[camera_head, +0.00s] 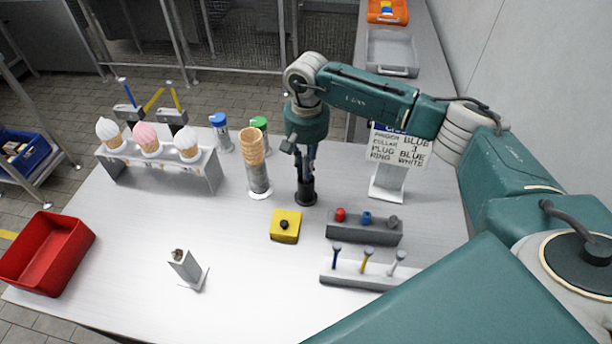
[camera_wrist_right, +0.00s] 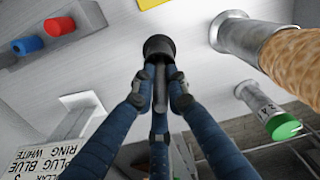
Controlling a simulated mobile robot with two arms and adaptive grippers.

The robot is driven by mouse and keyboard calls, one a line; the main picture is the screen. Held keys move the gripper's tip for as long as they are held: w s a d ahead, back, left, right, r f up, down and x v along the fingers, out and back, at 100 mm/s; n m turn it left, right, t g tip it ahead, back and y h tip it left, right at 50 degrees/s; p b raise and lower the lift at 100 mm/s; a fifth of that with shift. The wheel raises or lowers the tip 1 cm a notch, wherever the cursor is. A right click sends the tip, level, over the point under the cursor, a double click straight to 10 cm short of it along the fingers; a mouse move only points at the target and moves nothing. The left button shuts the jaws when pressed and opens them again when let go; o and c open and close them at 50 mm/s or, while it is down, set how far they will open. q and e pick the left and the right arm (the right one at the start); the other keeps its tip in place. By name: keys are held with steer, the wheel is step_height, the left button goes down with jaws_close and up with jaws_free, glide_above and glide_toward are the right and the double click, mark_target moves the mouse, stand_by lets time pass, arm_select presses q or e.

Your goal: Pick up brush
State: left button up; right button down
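A dark upright handle, seemingly the brush (camera_wrist_right: 160,92), stands in a round black holder (camera_wrist_right: 158,46) in the wrist view. In the head view the black holder (camera_head: 306,192) stands on the table right of the tall waffle cone. My right gripper (camera_head: 308,165) points straight down over it. In the wrist view its blue jointed fingers (camera_wrist_right: 160,88) surround the handle, with their tips close to the holder. Whether they press on the handle cannot be told. The brush's lower end is hidden in the holder. My left gripper is not in view.
Near the holder are a waffle cone on a metal stand (camera_head: 258,182), a yellow block (camera_head: 285,226), a grey block with coloured plugs (camera_head: 364,228) and a lettered sign (camera_head: 400,150). An ice-cream cone rack (camera_head: 195,176) and red bin (camera_head: 45,252) are left.

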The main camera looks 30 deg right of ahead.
steer(key=shift+r, duration=0.15)
steer(key=shift+r, duration=0.25)
step_height(320, 180, up, 19)
steer(key=b, duration=0.4)
steer(key=shift+r, duration=0.15)
